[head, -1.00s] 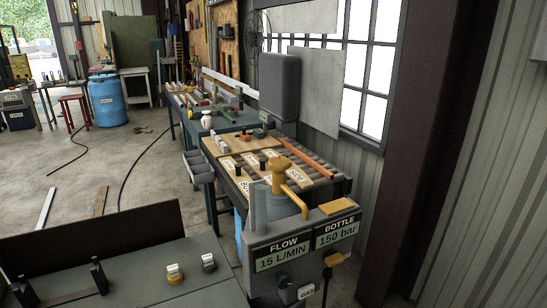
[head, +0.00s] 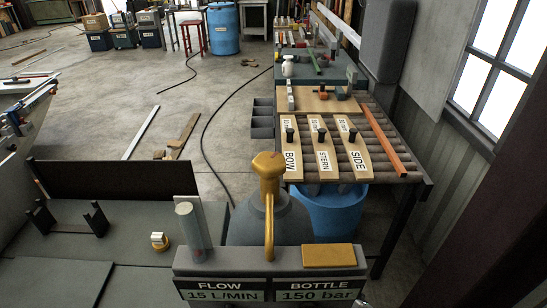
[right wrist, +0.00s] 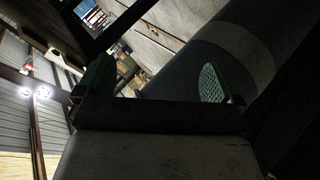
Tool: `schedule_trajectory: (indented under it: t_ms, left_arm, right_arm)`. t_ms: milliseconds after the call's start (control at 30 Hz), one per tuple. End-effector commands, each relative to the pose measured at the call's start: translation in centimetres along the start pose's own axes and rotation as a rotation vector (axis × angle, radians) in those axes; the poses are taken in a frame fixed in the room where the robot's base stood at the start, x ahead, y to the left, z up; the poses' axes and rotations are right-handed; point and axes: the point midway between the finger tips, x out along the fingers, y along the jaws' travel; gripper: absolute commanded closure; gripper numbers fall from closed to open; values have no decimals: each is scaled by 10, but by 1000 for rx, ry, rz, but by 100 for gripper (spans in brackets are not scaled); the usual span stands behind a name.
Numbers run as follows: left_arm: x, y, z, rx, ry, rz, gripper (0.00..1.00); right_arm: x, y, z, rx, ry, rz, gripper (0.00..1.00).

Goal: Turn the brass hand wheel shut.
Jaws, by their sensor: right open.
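The brass hand wheel (head: 268,164) shows in the head view as the knob on top of the brass valve, low in the middle. It stands on a grey gas bottle (head: 243,222) behind a panel marked FLOW and BOTTLE (head: 272,290). A brass pipe runs down from the valve in front of the bottle. No gripper shows in the head view. In the right wrist view my right gripper (right wrist: 157,84) is open, with green pads apart and nothing clear between them. A dark grey rounded body with a paler band (right wrist: 243,50) lies beyond it; I cannot tell what it is.
A roller bench (head: 405,165) with boards marked BOW, STERN and SIDE stands behind the bottle, with a blue drum (head: 330,212) under it. A clear tube (head: 190,225) stands left of the bottle. The floor to the left holds hoses and loose strips.

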Motion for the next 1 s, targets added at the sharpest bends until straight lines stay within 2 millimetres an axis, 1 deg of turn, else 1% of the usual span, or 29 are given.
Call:
schedule_trajectory:
  t_ms: [33, 67, 100, 133, 167, 200, 267, 300, 367, 400, 467, 500, 600, 700, 833, 900, 1000]
  left_arm:
    - [-2, -2, 3, -1, -6, -3, 35]
    - [-2, -3, 4, -2, -7, -4, 35]
    - [-3, -3, 4, -3, -8, -4, 35]
    - [-3, -3, 4, -3, -8, -4, 35]
    - [-4, -3, 4, -3, -8, -4, 35]
    - [-5, -3, 4, -4, -8, -4, 35]
    - [-6, -3, 4, -4, -8, -4, 35]
    - [-6, -3, 4, -3, -8, -4, 35]
    - [-8, -3, 4, -3, -8, -4, 35]
    - [-8, -3, 3, -3, -7, -4, 35]
    - [-9, -3, 3, -3, -7, -4, 35]
    - [-10, -3, 2, -2, -6, -3, 35]
    - [-11, -2, 0, -1, -2, -2, 35]
    - [-12, -1, -1, 1, 1, -1, 35]
    - [-12, 0, -2, 2, 1, 1, 35]
    - [-14, 0, -2, 2, 1, 1, 35]
    - [-19, 0, -2, 2, 2, 1, 35]
  right_arm:
    - [10, 53, -35, -144, 101, 71, 3]
    - [12, 80, -55, -233, 157, 111, 3]
    - [13, 113, -84, -354, 231, 168, 3]
    - [11, 138, -106, -450, 287, 213, 3]
    - [7, 162, -129, -549, 343, 261, 3]
    - [-2, 192, -160, -687, 416, 329, 3]
    - [-21, 232, -206, -907, 525, 441, 3]
    - [-37, 253, -234, -1050, 591, 514, 3]
    - [-64, 278, -270, -1257, 683, 627, 3]
    - [-84, 290, -291, -1387, 741, 702, 3]
    - [-113, 303, -315, -1570, 817, 810, 3]
    - [-132, 309, -327, -1677, 863, 878, 3]
    - [-173, 315, -346, -1896, 956, 1029, 3]
    - [-203, 316, -354, -2040, 1022, 1143, 3]
    - [-224, 315, -356, -2137, 1068, 1232, 3]
    - [-229, 314, -359, -2158, 1080, 1253, 3]
    - [-229, 311, -367, -2165, 1087, 1264, 3]
